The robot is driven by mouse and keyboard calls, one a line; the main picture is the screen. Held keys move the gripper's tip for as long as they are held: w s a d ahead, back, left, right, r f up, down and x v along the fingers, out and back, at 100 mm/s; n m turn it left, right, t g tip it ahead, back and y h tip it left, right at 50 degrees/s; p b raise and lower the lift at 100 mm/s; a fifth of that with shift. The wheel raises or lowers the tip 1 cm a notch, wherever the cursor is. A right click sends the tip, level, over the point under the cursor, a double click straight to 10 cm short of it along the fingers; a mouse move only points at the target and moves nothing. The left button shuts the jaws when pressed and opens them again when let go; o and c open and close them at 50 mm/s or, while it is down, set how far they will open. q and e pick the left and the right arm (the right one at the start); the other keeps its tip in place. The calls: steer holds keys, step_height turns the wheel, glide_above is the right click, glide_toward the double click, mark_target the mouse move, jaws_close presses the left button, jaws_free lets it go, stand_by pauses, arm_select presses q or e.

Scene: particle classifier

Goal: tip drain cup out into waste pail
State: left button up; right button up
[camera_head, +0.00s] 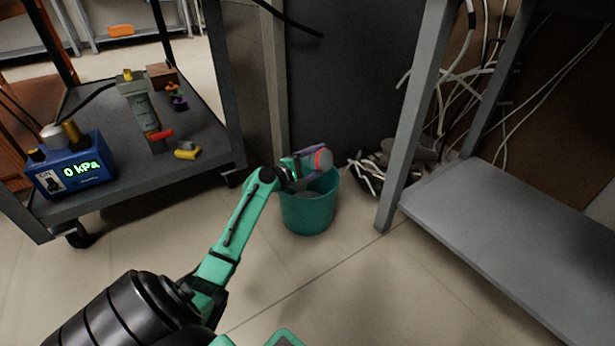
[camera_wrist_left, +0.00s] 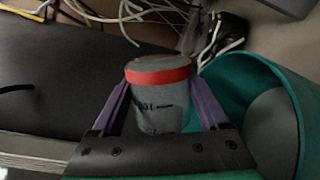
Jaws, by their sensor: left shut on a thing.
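The drain cup (camera_wrist_left: 158,100) is a grey, translucent cylinder with a red band near one end and dark markings on its side. My left gripper (camera_wrist_left: 160,108) is shut on it, with a purple finger on each side. In the head view the cup (camera_head: 322,160) is tilted over on its side above the rim of the teal waste pail (camera_head: 307,214). My left gripper (camera_head: 305,165) is at the pail's top. The pail stands upright on the floor; its inside shows partly, with a greyish bottom in the wrist view (camera_wrist_left: 240,70). Whether anything is leaving the cup cannot be seen.
A dark cart (camera_head: 115,185) at left carries a blue gauge box (camera_head: 70,170) reading 0 kPa and several small items. A grey shelf (camera_head: 500,240) stands at right. Loose cables (camera_head: 370,175) lie behind the pail. The floor in front is clear.

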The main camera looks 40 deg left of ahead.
arm_select(q)
steer(key=shift+a+r+n+t+p, duration=0.25)
steer(key=shift+a+n, duration=0.25)
steer(key=shift+n, duration=0.55)
steer(key=shift+a+r+n+t+p, duration=0.15)
steer(key=shift+a+n+p, duration=0.3)
steer(key=shift+n, duration=0.6)
stand_by(2.2)
